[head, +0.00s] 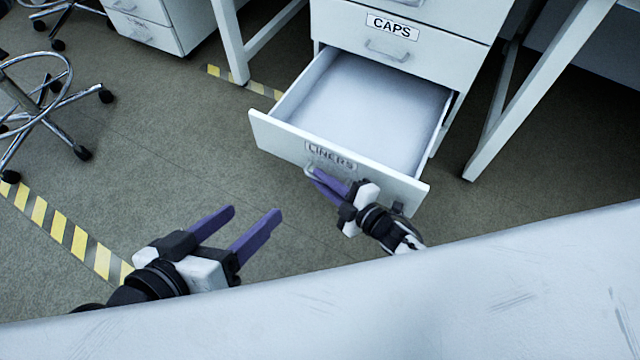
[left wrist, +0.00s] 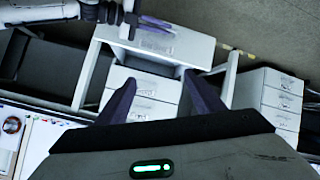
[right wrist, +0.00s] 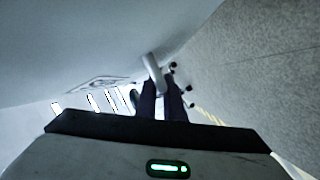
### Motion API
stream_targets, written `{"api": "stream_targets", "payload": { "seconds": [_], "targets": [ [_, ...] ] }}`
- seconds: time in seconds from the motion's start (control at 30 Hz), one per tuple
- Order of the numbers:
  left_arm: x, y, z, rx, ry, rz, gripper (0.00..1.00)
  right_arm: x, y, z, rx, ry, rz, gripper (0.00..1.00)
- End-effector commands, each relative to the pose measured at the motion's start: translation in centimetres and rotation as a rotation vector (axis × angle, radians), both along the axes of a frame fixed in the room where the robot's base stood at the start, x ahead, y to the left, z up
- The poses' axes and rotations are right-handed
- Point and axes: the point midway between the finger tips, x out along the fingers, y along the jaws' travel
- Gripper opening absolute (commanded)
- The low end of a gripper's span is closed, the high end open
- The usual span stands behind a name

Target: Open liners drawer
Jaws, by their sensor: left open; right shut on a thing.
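The liners drawer (head: 275,134) is pulled well out of the white cabinet in the head view, and its inside looks empty. Its front carries a LINERS label and a handle (head: 310,171). My right gripper (head: 326,184) is shut on that handle, in front of the drawer. The right wrist view shows the handle (right wrist: 154,72) between the purple fingers. My left gripper (head: 250,221) is open and empty, to the left of the drawer and apart from it. The left wrist view shows its two spread fingers (left wrist: 160,98).
The closed CAPS drawer (head: 440,58) is above the open one. White table legs (head: 230,45) stand beside the cabinet. A wheeled stool (head: 50,90) and yellow-black floor tape (head: 60,228) are at the left. A pale surface (head: 400,310) crosses the bottom.

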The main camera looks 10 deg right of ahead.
Motion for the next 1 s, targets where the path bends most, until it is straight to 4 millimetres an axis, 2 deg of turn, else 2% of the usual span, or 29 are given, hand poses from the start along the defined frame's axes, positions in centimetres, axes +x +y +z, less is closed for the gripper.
{"api": "stream_targets", "payload": {
  "seconds": [0.3,0.33,0.37,0.67,0.87,1.0],
  "targets": [
    [0.3,0.1,-0.2,0.006,-0.002,0.002,0.62,0.0,-0.4,0.0,-0.005,-0.001,-0.008,0.00],
    [0.3,0.2,-0.2,0.006,-0.002,0.002,0.62,0.1,-0.4,0.0,-0.005,-0.001,-0.008,0.12],
    [0.3,0.2,-0.2,0.007,-0.001,0.002,0.62,0.1,-0.4,0.0,-0.006,0.000,-0.008,0.16],
    [0.3,0.2,-0.1,0.008,-0.001,0.004,0.62,0.0,-0.3,0.1,-0.003,-0.001,-0.005,0.16],
    [0.4,0.6,0.5,0.035,0.005,0.006,0.62,-2.0,-1.5,0.8,-0.004,0.001,-0.005,0.16],
    [0.2,1.2,-0.7,0.084,0.042,0.006,0.62,-4.4,-3.0,1.5,-0.004,0.002,-0.006,0.16]
  ]
}}
